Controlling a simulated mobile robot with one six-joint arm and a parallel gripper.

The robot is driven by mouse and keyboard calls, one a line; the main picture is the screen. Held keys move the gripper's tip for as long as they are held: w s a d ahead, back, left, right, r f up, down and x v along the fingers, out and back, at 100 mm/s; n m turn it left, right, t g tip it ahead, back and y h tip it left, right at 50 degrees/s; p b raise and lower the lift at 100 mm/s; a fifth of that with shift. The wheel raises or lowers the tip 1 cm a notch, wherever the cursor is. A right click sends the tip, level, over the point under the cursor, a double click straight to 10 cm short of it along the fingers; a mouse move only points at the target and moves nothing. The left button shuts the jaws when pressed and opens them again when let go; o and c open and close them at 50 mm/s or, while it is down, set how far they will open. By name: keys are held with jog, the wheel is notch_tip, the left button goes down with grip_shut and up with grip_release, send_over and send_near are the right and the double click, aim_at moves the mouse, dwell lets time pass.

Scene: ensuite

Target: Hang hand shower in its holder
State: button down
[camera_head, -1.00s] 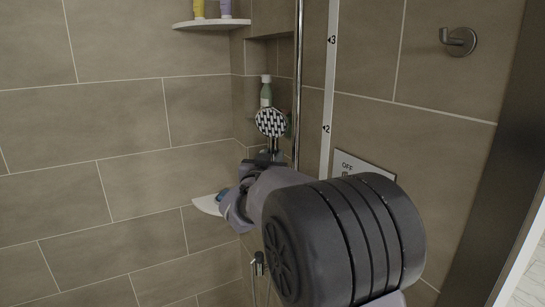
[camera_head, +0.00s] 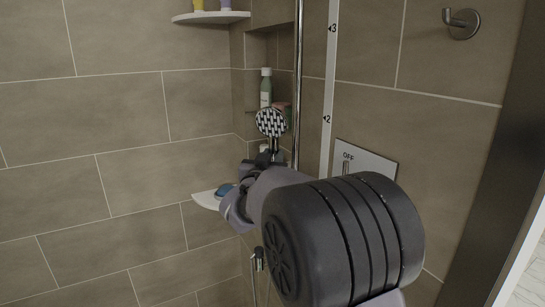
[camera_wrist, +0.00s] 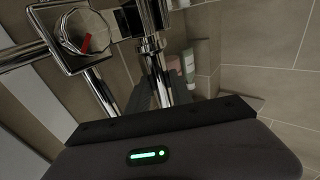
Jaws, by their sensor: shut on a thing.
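The hand shower (camera_head: 271,122) has a round head with a black and white patterned face, turned toward the head camera. My gripper (camera_head: 268,157) is shut on the hand shower just below its head and holds it upright, slightly left of the vertical chrome rail (camera_head: 299,70) in the picture. In the wrist view, a chrome cylinder (camera_wrist: 151,55) stands between the dark fingers (camera_wrist: 152,98). A square chrome fitting with a red mark (camera_wrist: 82,38) is at the upper left. I cannot tell for certain which part is the holder. My arm hides much of the lower rail.
A corner shelf (camera_head: 212,17) holds bottles at the top. A lower corner shelf (camera_head: 206,199) is beside my wrist. A wall hook (camera_head: 461,22) and a white OFF panel (camera_head: 365,160) are at the right.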

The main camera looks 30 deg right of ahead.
jog(key=shift+f, duration=0.35)
jog(key=c, duration=1.1)
grip_release()
jog(key=shift+o, duration=0.2)
jog(key=v, duration=1.7)
jog(key=shift+s+p, duration=0.2)
jog(key=shift+p, duration=0.25)
jog(key=shift+a, duration=0.15)
